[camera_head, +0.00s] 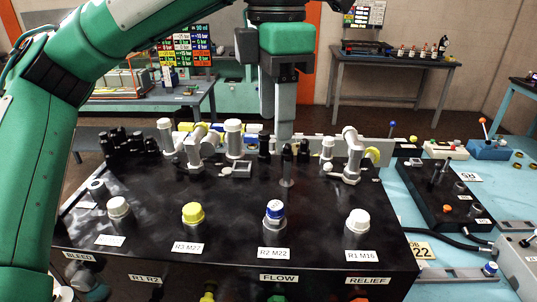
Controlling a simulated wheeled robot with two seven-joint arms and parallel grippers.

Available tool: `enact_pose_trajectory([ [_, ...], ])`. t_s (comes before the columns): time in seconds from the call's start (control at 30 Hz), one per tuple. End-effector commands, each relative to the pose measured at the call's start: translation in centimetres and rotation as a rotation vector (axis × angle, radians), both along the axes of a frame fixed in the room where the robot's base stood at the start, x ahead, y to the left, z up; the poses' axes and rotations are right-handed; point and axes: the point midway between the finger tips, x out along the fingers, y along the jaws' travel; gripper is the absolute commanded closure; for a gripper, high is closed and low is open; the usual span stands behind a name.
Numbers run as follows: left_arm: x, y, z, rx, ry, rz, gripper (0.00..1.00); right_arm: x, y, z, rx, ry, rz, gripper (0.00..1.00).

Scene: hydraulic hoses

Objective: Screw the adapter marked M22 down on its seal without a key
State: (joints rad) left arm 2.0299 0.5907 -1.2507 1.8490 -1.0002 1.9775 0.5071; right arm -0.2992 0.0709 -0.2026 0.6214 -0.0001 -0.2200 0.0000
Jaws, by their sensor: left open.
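A black block (320,210) carries several capped fittings in a front row. A fitting with a yellow cap (193,213) stands behind the label R3 M22 (188,247). A fitting with a blue and white cap (274,210) stands behind the label R2 M22 (273,253). A white-capped fitting (357,220) is behind the label R1 M16 (363,256), and another white-capped one (119,208) is at the left. My left gripper (280,132) is open, points down and hangs above the back of the block, apart from the front fittings. My right gripper is out of view.
Grey elbow fittings (352,158) and dark fittings (125,146) stand along the block's back. A slim post (287,170) rises below my left gripper. A smaller black block (445,195) with a lever and a yellow tag (420,250) are on the right.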

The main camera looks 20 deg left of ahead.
Motion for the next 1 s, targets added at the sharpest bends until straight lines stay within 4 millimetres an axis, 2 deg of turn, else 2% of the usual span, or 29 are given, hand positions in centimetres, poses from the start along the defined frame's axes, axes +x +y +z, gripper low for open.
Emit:
enact_pose_trajectory([
  [0.03, 0.0, 0.0, -1.4, 0.0, -0.001, 0.0, 0.49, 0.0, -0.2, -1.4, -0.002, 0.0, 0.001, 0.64],
  [0.23, 0.0, 0.0, -2.2, 0.001, -0.001, 0.0, 0.49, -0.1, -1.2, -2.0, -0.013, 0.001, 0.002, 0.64],
  [0.43, 0.0, 0.0, -4.0, 0.002, 0.003, 0.0, 0.49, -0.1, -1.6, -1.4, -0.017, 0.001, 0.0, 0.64],
  [0.8, 0.0, 0.0, -11.1, 0.0, 0.001, 0.001, 0.49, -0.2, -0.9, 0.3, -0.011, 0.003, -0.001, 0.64],
  [1.0, -0.1, 0.0, -14.1, 0.0, 0.0, 0.001, 0.49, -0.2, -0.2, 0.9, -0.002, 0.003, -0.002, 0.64],
])
